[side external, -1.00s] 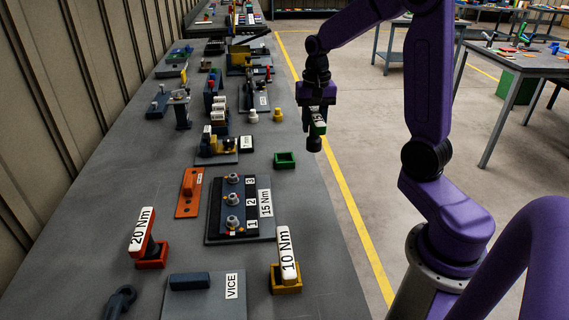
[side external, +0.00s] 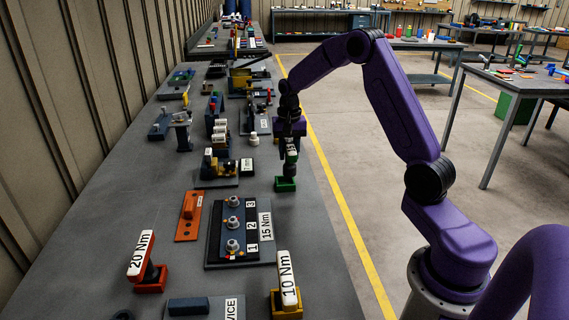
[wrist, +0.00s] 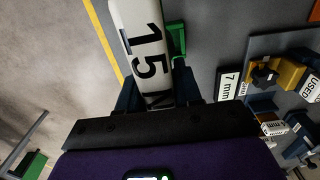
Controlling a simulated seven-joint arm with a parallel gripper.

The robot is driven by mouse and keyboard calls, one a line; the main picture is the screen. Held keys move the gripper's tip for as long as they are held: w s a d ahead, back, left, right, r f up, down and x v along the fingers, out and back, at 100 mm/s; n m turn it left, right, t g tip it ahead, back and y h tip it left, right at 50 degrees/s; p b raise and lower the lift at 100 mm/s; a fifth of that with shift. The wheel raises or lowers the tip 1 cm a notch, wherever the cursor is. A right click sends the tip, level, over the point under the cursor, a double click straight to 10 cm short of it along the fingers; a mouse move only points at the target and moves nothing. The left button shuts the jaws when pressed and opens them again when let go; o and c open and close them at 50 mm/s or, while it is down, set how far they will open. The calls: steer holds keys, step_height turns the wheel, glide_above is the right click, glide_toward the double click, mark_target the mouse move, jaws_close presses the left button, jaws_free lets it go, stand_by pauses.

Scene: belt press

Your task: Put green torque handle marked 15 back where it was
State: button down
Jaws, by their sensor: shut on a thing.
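My gripper (side external: 291,143) is shut on the green torque handle (wrist: 148,52), whose white label reads 15 N in the wrist view. In the side view the handle's dark lower end (side external: 289,169) points down, directly over or just into the small green holder (side external: 285,185) near the bench's right edge. I cannot tell whether it touches the holder's floor. In the wrist view the green holder (wrist: 177,38) shows partly, beside the handle, which hides the rest.
A 15 Nm plate (side external: 240,230) with numbered bolts stands nearer the camera. An orange 20 Nm handle (side external: 141,255) and a yellow 10 Nm handle (side external: 287,279) stand in their holders. A block marked 7 mm (wrist: 229,84) lies near the holder.

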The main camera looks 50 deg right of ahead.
steer(key=shift+w+d+f, duration=0.1)
steer(key=shift+w+f, duration=0.3)
steer(key=shift+f, duration=0.5)
steer(key=shift+w+d+f, duration=0.1)
steer(key=shift+w+f, duration=0.3)
steer(key=shift+f, duration=0.55)
steer(key=shift+w+d+f, duration=0.1)
steer(key=shift+w+f, duration=0.3)
steer(key=shift+f, duration=0.5)
steer(key=shift+f, duration=0.2)
steer(key=c, duration=0.8)
jaws_free()
steer(key=shift+o, duration=0.2)
